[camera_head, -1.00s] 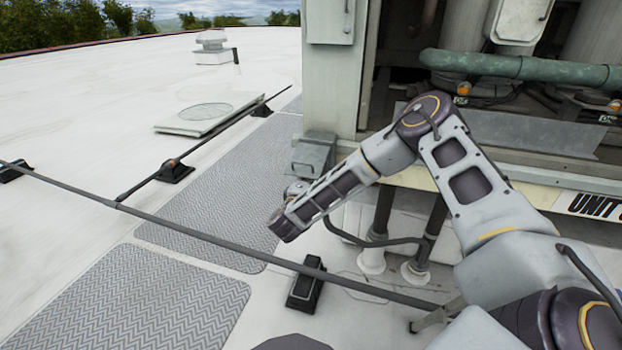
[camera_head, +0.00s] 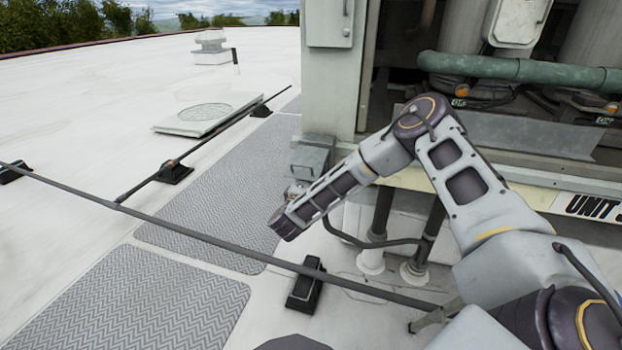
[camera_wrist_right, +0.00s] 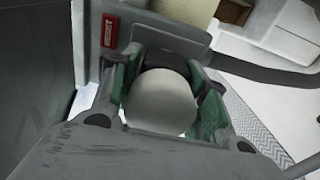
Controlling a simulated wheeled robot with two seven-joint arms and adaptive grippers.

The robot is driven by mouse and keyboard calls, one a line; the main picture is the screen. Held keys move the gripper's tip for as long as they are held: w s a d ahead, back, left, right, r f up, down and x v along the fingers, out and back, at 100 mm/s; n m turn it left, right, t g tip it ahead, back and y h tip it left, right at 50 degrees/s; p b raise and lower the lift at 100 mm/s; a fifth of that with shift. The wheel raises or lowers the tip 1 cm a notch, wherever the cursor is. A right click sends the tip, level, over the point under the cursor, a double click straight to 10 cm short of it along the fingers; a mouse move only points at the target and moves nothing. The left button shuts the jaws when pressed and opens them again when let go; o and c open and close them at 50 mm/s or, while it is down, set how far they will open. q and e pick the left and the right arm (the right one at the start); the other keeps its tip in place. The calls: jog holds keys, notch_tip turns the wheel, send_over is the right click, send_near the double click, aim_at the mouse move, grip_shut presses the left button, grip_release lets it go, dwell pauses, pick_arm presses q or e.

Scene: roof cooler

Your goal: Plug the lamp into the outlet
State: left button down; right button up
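My right arm reaches in from the right in the head view, its wrist beside a grey box (camera_head: 313,156) on the corner of the large unit. This box looks like the outlet, but its sockets are not visible. In the right wrist view my right gripper (camera_wrist_right: 165,104) has its green-padded fingers on both sides of a rounded pale grey thing, which looks like the plug (camera_wrist_right: 160,100). The fingers appear shut on it. It is in front of a grey panel with a red label (camera_wrist_right: 110,31); whether it touches the panel cannot be told. I cannot make out the lamp. My left gripper is out of view.
The large unit (camera_head: 331,85) stands behind the arm, with a green pipe (camera_head: 520,69) across its opening. A long dark pipe (camera_head: 180,232) crosses the roof on small black supports (camera_head: 305,288). Grey textured mats (camera_head: 140,305) lie on the pale roof, which is open toward the left.

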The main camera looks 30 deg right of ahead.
jog(key=o, duration=0.4)
jog(key=shift+a, duration=0.1)
jog(key=shift+v, duration=5.95)
